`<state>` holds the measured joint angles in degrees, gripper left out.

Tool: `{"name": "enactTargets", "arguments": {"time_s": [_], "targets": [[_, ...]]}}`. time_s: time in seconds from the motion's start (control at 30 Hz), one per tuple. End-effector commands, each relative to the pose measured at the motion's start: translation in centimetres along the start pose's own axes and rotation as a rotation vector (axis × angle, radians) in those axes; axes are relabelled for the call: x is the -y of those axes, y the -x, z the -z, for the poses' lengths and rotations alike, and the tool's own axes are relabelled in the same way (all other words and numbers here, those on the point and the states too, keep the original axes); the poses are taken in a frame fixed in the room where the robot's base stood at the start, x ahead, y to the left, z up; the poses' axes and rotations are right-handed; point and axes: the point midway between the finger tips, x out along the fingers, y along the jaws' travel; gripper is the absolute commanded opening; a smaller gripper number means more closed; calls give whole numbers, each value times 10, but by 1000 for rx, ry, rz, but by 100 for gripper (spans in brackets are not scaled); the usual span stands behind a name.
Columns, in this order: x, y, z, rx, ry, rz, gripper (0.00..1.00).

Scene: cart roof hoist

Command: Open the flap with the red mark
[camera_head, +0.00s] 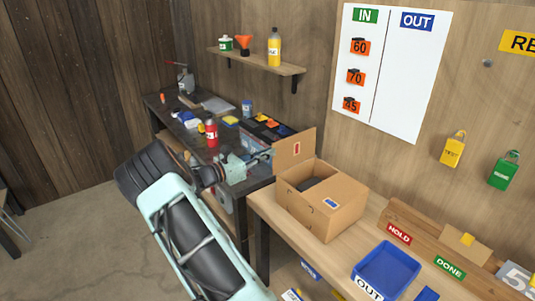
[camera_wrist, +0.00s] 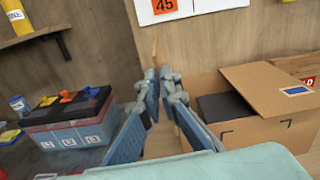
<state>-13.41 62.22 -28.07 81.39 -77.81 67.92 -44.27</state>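The cardboard box (camera_head: 345,212) stands on the light wooden bench. Its flap with the red mark (camera_head: 284,154) stands roughly upright at the box's left side. The left part of the box top is open and dark inside; a tan panel covers the right part. My gripper (camera_head: 269,157) is at the flap's left edge. The box (camera_wrist: 255,132) is right of the fingers.
A blue tray (camera_head: 386,270) and a wooden rail with HOLD (camera_head: 399,233) and DONE labels are right of the box. A wall shelf (camera_head: 255,64) hangs behind.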

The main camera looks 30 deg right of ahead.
Motion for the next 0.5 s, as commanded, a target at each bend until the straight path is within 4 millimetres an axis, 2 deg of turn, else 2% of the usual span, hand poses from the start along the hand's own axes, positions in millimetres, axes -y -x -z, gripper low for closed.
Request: {"name": "enactTargets", "arguments": {"time_s": [0.07,0.2,0.27,0.5], "targets": [[0,1,0,-1,0,-1,0],[0,0,0,-1,0,-1,16],[0,0,0,-1,0,-1,21],[0,0,0,0,0,0,21]]}}
